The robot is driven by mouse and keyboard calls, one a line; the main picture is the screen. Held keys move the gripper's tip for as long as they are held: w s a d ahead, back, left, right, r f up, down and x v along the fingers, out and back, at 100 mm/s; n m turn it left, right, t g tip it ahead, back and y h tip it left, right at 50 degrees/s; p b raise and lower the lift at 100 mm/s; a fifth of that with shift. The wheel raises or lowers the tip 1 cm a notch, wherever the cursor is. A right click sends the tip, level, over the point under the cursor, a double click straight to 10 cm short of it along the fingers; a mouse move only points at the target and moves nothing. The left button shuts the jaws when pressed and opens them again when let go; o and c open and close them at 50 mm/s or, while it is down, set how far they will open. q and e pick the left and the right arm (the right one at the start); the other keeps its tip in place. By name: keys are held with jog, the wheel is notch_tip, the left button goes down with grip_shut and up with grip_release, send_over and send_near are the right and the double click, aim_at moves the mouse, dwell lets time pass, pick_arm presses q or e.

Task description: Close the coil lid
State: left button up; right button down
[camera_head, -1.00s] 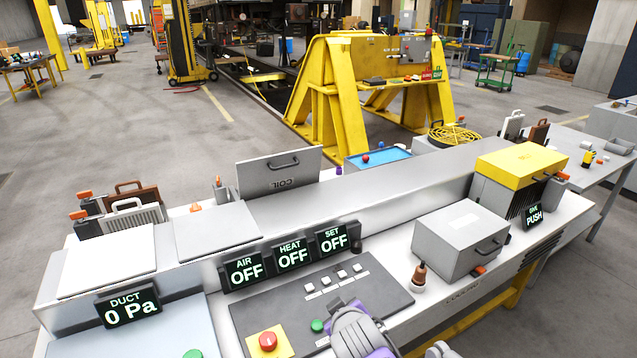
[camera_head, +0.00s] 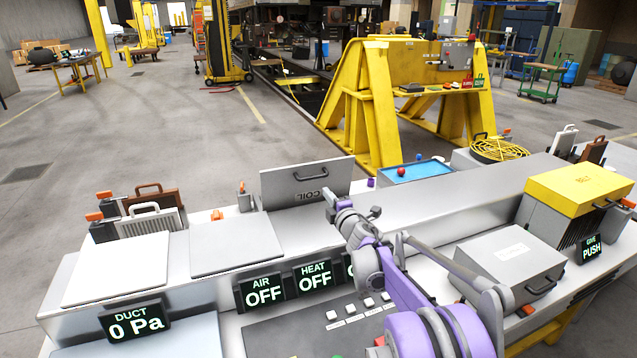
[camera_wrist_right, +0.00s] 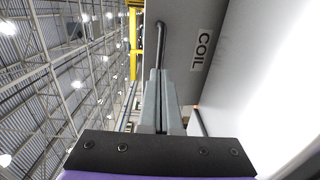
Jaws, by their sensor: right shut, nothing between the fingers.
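The coil lid (camera_head: 290,183) is a grey panel with a dark handle (camera_head: 310,173) and the word COIL. It stands open, tilted up from the long grey housing. My right gripper (camera_head: 330,197) is at the lid's lower right, overlapping its edge in the head view. In the right wrist view, its fingers (camera_wrist_right: 157,88) are shut and empty. There the lid (camera_wrist_right: 205,30) lies just beyond them, with the handle (camera_wrist_right: 161,45) in line with the fingertips. Whether they touch the lid, I cannot tell. My left gripper is out of view.
Two flat pale lids (camera_head: 118,270) and (camera_head: 237,244) lie shut left of the coil lid. AIR (camera_head: 264,290) and HEAT (camera_head: 315,278) displays read OFF. A grey box (camera_head: 508,262) and a yellow-topped BELT box (camera_head: 578,187) stand to the right. A blue tray (camera_head: 415,172) is behind.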

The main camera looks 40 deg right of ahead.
aim_at(315, 178)
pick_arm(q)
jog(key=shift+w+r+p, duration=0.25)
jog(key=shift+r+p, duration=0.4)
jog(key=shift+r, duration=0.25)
pick_arm(e)
jog(key=x, duration=0.8)
jog(key=shift+w, duration=0.15)
